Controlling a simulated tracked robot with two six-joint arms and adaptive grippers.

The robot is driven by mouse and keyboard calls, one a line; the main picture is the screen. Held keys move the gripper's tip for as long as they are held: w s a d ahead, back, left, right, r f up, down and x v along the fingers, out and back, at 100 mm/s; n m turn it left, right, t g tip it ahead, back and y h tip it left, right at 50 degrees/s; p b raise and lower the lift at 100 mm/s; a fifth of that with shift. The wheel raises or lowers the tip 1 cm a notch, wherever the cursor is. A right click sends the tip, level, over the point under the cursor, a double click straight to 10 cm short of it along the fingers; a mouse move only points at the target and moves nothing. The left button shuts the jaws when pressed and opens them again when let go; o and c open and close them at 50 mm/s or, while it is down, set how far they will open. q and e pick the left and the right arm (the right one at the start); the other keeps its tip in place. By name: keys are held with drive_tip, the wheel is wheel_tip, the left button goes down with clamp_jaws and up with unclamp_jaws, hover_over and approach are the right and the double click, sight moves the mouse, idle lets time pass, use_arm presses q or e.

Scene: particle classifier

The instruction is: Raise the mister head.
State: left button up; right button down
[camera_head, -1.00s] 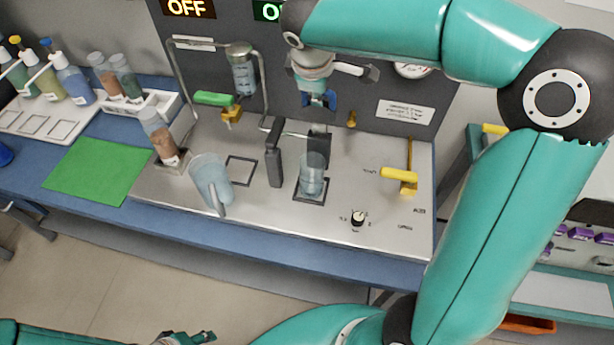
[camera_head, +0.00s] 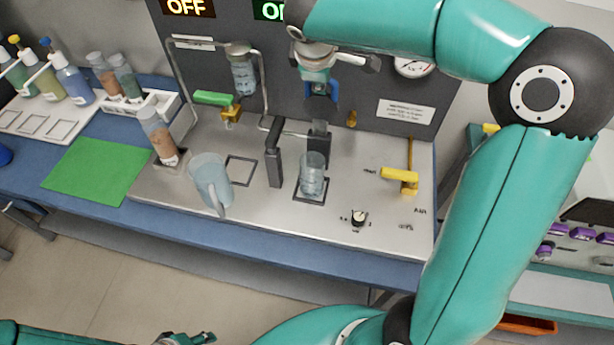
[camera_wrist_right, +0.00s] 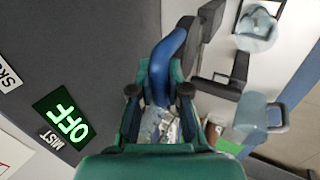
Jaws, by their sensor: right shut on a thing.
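My right gripper (camera_head: 320,84) is shut on the blue handle (camera_head: 321,88) that I take for the mister head's, in front of the dark panel. A dark part sits just below the blue handle, above the dark block (camera_head: 319,148) on the deck. In the right wrist view, the blue handle (camera_wrist_right: 165,62) curves up between the fingers of my right gripper (camera_wrist_right: 160,100); clear material shows behind them. A clear beaker (camera_head: 312,178) stands on a black-outlined square below. Part of my left gripper (camera_head: 190,338) shows at the bottom edge; its fingers are unclear.
A clear jug (camera_head: 210,182) stands left of the upright black post (camera_head: 274,158). A yellow handle (camera_head: 398,174) and a small knob (camera_head: 359,217) are at the right. The green mat (camera_head: 97,170) is bare. The panel's green sign (camera_wrist_right: 63,118) reads OFF, beside a MIST label.

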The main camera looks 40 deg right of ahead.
drive_tip(key=shift+w+d, duration=0.1)
drive_tip(key=shift+d, duration=0.05)
drive_tip(key=shift+w+d+b, duration=0.4)
drive_tip(key=shift+w+d, duration=0.3)
drive_tip(key=shift+d, duration=0.1)
drive_tip(key=c, duration=1.1)
unclamp_jaws()
drive_tip(key=shift+a, duration=0.1)
drive_tip(key=p+v, duration=0.3)
drive_tip(key=v, duration=0.4)
drive_tip(key=shift+s, duration=0.1)
